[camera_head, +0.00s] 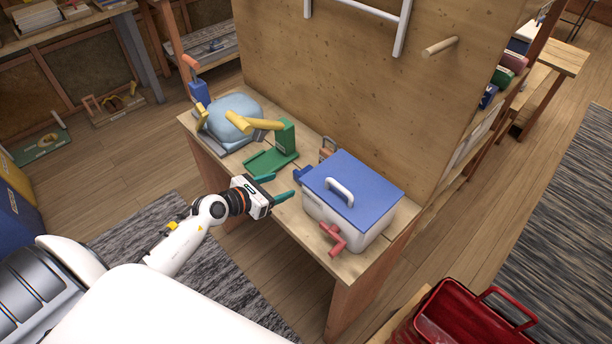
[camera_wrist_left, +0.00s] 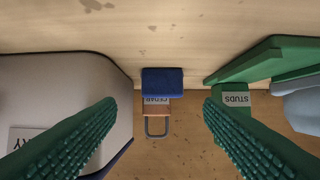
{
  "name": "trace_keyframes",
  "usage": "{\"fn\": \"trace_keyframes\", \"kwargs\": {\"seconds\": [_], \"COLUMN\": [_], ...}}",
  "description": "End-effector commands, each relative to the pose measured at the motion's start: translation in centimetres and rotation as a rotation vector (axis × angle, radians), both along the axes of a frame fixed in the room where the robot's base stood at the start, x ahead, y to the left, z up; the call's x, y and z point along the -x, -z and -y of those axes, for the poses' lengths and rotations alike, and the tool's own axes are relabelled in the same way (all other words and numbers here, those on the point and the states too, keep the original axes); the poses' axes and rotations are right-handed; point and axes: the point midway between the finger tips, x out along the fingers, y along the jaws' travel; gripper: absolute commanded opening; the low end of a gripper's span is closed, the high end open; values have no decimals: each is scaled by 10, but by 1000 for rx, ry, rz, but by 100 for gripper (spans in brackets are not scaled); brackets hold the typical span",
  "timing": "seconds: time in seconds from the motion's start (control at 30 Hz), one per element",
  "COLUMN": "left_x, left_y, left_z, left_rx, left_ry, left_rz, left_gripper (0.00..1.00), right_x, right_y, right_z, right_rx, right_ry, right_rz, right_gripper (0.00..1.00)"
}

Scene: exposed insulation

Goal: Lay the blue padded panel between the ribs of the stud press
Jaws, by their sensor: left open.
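My left gripper (camera_head: 277,187) is open and empty at the front edge of the workbench, its two teal fingers pointing toward the gap between a green stand and a white box. A small dark blue block (camera_wrist_left: 162,80), which looks like the padded panel, sits between the open fingers in the wrist view but beyond their tips. In the head view the blue block (camera_head: 299,174) is partly hidden by the box. The green stand (camera_head: 287,137), with a flat base and an upright, carries a label reading STUDS in the wrist view (camera_wrist_left: 236,99). Its ribs cannot be made out. My right gripper is not in view.
The white box (camera_head: 345,223) with a blue lid and red tap stands right of the gripper. A wooden block with a metal loop (camera_wrist_left: 156,112) is behind the blue block. A pale blue rounded thing (camera_head: 232,115) with yellow handles stands left. A tall wooden board (camera_head: 350,90) closes the back.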

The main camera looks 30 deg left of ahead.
Motion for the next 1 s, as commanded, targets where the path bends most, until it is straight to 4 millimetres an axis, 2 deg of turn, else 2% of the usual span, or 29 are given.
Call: {"fn": "trace_keyframes", "kwargs": {"seconds": [0.03, 0.27, 0.5, 0.63, 0.83, 0.87, 1.0], "left_x": [-7, -22, -54, -61, -62, -62, -61], "left_y": [2, 8, 21, 24, 24, 24, 24], "left_z": [2, 7, 16, 18, 18, 18, 18], "left_rx": [1, 4, 4, 3, 2, 2, 2], "left_ry": [-1, -2, -2, -1, -1, -1, -1], "left_rz": [2, 1, 1, 1, 0, 0, 1], "left_gripper": [62, 62, 62, 62, 62, 60, 37], "right_x": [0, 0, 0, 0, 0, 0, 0], "right_y": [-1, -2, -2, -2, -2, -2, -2], "right_z": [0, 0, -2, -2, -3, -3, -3], "right_rx": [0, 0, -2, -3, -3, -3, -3], "right_ry": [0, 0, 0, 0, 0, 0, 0], "right_rz": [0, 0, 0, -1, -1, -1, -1], "right_gripper": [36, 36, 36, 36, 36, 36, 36]}}
